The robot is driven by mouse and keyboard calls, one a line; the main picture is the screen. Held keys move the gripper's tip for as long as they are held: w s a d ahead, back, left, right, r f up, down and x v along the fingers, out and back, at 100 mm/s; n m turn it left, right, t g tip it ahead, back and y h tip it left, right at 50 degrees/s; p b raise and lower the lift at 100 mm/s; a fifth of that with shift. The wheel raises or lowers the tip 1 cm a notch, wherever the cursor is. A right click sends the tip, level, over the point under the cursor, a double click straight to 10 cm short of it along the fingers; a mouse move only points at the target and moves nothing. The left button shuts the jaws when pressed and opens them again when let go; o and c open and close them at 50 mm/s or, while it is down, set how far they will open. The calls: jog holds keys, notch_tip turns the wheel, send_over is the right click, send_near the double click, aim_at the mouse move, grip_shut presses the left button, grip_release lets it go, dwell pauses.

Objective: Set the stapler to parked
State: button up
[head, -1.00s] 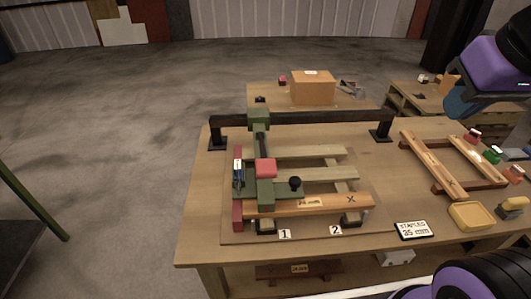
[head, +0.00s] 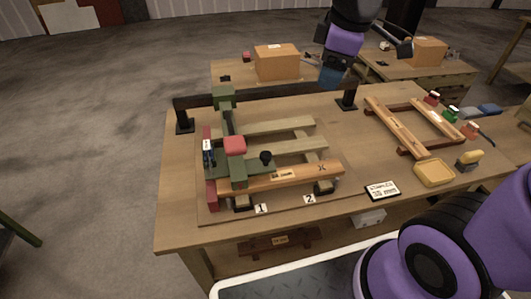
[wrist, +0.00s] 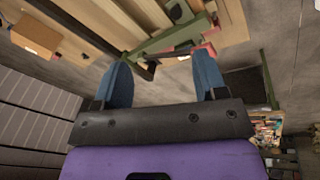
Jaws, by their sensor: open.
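The stapler appears to be the green carriage (head: 229,122) with a red block (head: 235,146) and a black knob (head: 265,157). It sits at the left end of a black rail (head: 290,101), over the left part of a wooden slatted frame (head: 300,173). My gripper (head: 333,78) is high above the back of the table, to the right of the carriage and apart from it. In the wrist view its two blue fingers (wrist: 163,82) are spread with nothing between them. The green arm (wrist: 170,50) and a red part (wrist: 206,50) show beyond the fingers.
Number cards 1 (head: 261,209) and 2 (head: 309,199) lie before the frame. A staples card (head: 382,190), a yellow tray (head: 434,173) and a second wooden frame (head: 392,125) are at right. A cardboard box (head: 277,62) stands on a bench behind.

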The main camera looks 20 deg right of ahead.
jog(key=w+a+f+n+g, duration=0.2)
jog(key=w+a+f+n, duration=0.35)
jog(key=f+n, duration=0.2)
jog(key=n+g, duration=0.1)
jog(key=n, duration=0.6)
send_near(266, 154)
jog(key=shift+h, duration=0.3)
jog(key=f, duration=0.9)
jog(key=shift+a+f, duration=0.25)
jog(key=shift+f, duration=0.15)
jog(key=shift+c, duration=0.4)
